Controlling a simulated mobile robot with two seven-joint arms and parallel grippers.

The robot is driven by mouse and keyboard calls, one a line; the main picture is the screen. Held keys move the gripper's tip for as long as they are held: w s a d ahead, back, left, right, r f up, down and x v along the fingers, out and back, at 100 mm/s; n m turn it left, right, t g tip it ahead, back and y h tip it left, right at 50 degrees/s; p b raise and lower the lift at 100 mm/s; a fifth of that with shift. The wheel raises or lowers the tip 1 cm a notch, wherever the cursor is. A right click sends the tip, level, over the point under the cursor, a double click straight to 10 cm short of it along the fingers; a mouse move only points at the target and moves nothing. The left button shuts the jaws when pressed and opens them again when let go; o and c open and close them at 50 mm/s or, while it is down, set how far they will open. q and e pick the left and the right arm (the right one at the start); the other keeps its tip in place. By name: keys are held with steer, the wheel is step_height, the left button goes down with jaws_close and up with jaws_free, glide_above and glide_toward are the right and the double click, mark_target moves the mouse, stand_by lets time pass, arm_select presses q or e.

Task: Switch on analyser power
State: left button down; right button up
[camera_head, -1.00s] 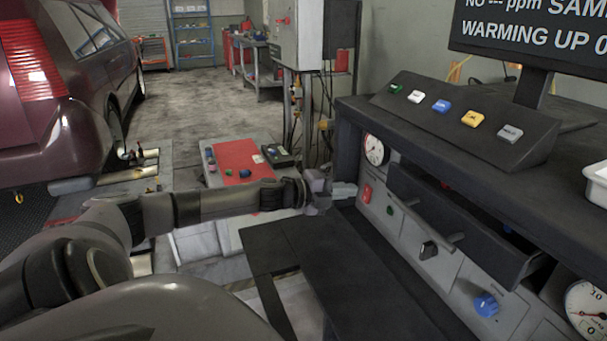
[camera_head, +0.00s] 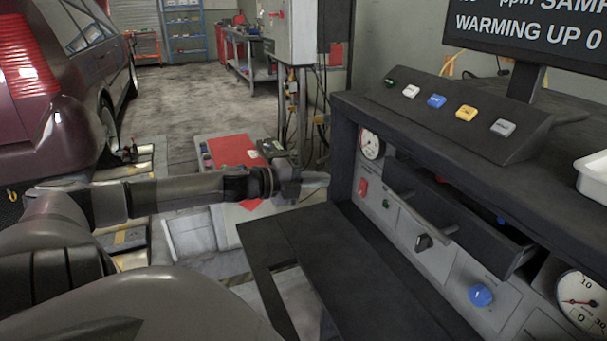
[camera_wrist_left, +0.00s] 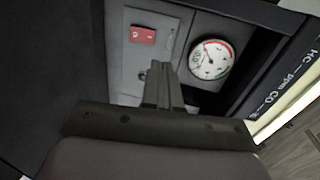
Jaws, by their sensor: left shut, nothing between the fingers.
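The analyser cabinet's front panel has a red rocker switch (camera_head: 363,186) near its left end, below a round white gauge (camera_head: 371,145). A small green button or lamp (camera_head: 386,204) sits to the right of the switch. My left gripper (camera_head: 324,180) is shut and empty, left of the red switch with a gap between. The screen (camera_head: 530,25) reads "WARMING UP 0". My right gripper is out of view.
An open dark drawer (camera_head: 455,215) juts from the panel to the right, above a black knob (camera_head: 424,242) and a blue knob (camera_head: 481,294). A dark shelf (camera_head: 340,265) sticks out below. Coloured buttons line the sloped console (camera_head: 450,125). A car (camera_head: 60,90) stands at left.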

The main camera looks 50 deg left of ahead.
arm_select(q)
steer(key=shift+s+a+r+p, duration=0.15)
steer(key=shift+s+r+p, duration=0.2)
steer(key=shift+s, duration=0.2)
steer(key=shift+s+a+r+p, duration=0.2)
steer(key=shift+s+p, duration=0.2)
steer(key=shift+s, duration=0.1)
steer(key=shift+s+a+r+p, duration=0.15)
steer(key=shift+s+r+p, duration=0.2)
steer(key=shift+s, duration=0.2)
steer(key=shift+f, duration=0.1)
